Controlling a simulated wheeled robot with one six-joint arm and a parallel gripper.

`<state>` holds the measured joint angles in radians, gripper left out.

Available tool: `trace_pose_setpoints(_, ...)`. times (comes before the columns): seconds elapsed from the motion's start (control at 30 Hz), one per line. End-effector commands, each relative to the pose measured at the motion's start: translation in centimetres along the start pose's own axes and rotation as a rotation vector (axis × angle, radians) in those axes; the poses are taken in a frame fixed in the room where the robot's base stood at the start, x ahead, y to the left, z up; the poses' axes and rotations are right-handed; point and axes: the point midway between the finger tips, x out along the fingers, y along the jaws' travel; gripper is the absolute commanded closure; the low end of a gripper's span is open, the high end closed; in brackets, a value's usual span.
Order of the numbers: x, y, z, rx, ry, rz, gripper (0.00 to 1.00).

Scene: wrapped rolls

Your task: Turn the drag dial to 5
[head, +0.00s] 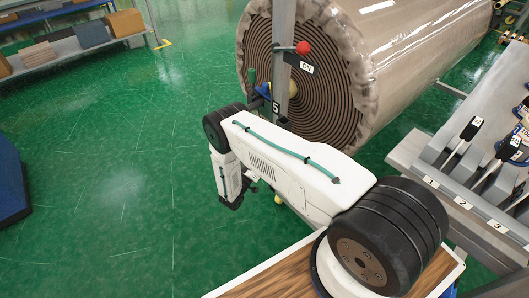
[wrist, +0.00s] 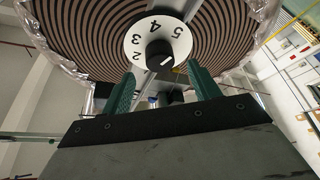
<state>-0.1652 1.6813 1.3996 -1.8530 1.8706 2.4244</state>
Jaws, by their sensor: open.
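The drag dial (wrist: 145,45) shows in the wrist view as a white disc with the numbers 2, 3, 4 and 5 and a black knob (wrist: 158,53) at its middle. A white mark on the knob slants toward the lower left and upper right; I cannot tell which number it points to. My gripper (wrist: 161,80) is open, its two green fingers apart below the knob in the picture, with nothing between them. The knob looks beyond the fingertips, not gripped. In the head view my arm reaches toward the roll's post, and I cannot make out the dial face there.
A panel of numbered levers (head: 465,140) is at right. Green floor (head: 100,150) is clear at left.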

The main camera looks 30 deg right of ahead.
Motion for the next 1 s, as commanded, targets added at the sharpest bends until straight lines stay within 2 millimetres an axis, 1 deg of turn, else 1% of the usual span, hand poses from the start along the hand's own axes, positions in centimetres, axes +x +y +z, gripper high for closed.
trace_pose_setpoints(0.03,-0.9,0.0,0.0,0.0,0.002,-0.003,0.39)
trace_pose_setpoints(0.1,-1.9,-0.1,0.0,0.0,0.001,-0.003,0.39)
trace_pose_setpoints(0.2,-2.8,0.0,0.1,-0.001,0.0,-0.001,0.39)
trace_pose_setpoints(0.3,-3.2,0.0,0.0,-0.001,0.0,-0.001,0.39)
trace_pose_setpoints(0.83,-3.2,0.0,0.1,-0.015,0.0,0.0,0.39)
trace_pose_setpoints(0.93,-3.2,-0.1,0.2,-0.093,-0.007,-0.005,0.39)
trace_pose_setpoints(1.0,-3.2,0.1,0.8,-0.192,-0.034,-0.002,0.39)
